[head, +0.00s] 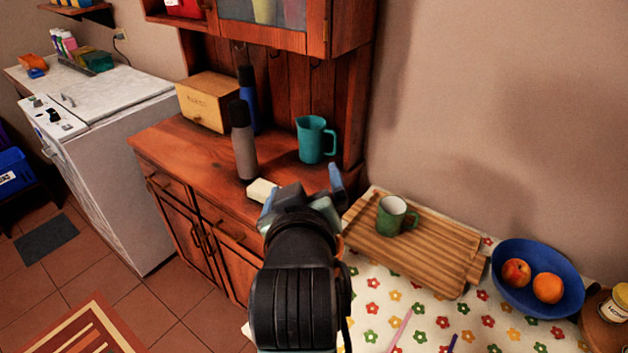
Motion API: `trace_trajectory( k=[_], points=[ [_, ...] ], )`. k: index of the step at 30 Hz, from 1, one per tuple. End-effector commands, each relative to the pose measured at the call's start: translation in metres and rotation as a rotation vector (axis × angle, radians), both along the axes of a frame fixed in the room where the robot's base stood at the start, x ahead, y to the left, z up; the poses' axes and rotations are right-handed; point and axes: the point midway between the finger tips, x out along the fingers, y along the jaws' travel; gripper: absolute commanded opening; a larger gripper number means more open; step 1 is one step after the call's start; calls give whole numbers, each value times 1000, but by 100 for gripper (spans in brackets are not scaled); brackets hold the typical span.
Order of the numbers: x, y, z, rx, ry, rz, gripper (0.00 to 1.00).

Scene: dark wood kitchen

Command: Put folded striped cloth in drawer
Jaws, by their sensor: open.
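A small pale cream item (261,189) lies on the wooden cabinet top near its front edge, partly hidden behind my gripper. It may be the folded cloth, but I cannot make out stripes. My gripper (302,190) is open, its fingers spread apart, and reaches over the right part of the cabinet top. I see nothing held between the fingers. The cabinet has a left drawer (168,186) and a right drawer (229,232) under its top. Both look shut. My arm hides the right end of the cabinet front.
A grey-brown flask (242,150), a dark blue flask (247,95), a teal jug (315,139) and a wooden box (207,101) stand on the cabinet. At right, a flowered table holds a wooden tray (440,275), a green mug (393,215) and a blue fruit bowl (515,302).

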Motion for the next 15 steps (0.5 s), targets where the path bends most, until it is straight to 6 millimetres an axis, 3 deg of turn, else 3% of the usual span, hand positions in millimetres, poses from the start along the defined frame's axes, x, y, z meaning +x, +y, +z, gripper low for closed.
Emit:
trace_trajectory(
  k=[1,3,6,10,12,15],
  points=[
    [0,-2,57,56,-159,-12,100],
    [-11,-5,127,137,-366,-15,100],
    [-43,-9,216,246,-637,5,100],
    [-94,-13,295,353,-905,52,100],
    [-117,-14,320,391,-1002,77,100],
    [-137,-15,339,422,-1081,101,100]
  ],
)
